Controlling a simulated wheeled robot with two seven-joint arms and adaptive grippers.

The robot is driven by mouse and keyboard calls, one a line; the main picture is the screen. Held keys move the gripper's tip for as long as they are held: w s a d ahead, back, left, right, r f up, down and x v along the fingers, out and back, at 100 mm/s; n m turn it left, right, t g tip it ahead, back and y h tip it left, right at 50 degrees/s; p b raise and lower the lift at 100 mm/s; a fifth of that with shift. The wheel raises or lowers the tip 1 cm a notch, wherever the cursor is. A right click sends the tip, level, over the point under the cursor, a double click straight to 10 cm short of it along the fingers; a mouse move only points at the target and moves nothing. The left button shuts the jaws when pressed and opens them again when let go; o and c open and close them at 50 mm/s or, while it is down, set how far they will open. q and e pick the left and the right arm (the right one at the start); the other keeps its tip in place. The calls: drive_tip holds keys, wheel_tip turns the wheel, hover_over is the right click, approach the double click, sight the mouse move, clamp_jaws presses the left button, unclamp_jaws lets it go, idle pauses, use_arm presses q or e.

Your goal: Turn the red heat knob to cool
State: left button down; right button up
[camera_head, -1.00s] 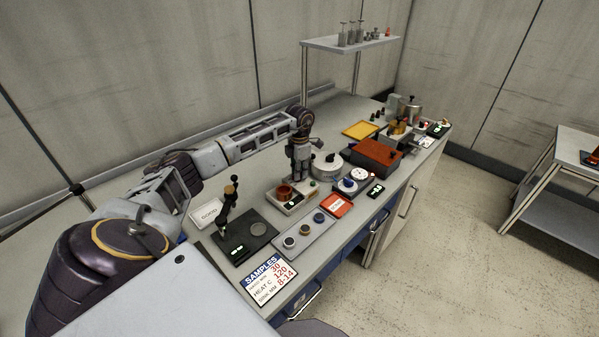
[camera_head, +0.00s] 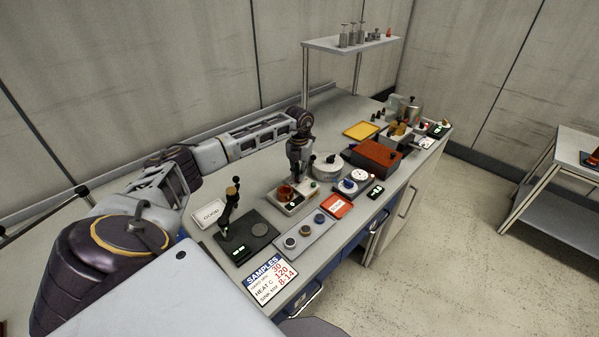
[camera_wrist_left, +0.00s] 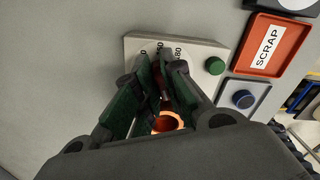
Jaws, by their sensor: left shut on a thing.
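The heater is a pale block (camera_wrist_left: 203,48) with printed dial numbers, a green button (camera_wrist_left: 215,66) and a glowing orange-red ring-shaped cup (camera_wrist_left: 168,122). In the head view the same heater (camera_head: 293,204) stands on the bench with a small lit display. My left gripper (camera_wrist_left: 162,68) points down over the dial, its dark green fingers close together and shut on the red heat knob. The fingers hide nearly all of the knob, so its pointer cannot be read. The left gripper also shows in the head view (camera_head: 297,178). My right gripper is not in view.
A red SCRAP tray (camera_head: 336,206) and a tray of round samples (camera_head: 304,238) lie in front. A black stand with a lever (camera_head: 231,210) is at left.

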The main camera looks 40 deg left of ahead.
use_arm(q)
drive_tip(key=shift+a+r+n, duration=0.1)
drive_tip(key=shift+n, duration=0.5)
drive_tip(key=c, duration=1.5)
unclamp_jaws()
drive_tip(key=shift+r, duration=5.95)
drive_tip(key=shift+f, duration=0.1)
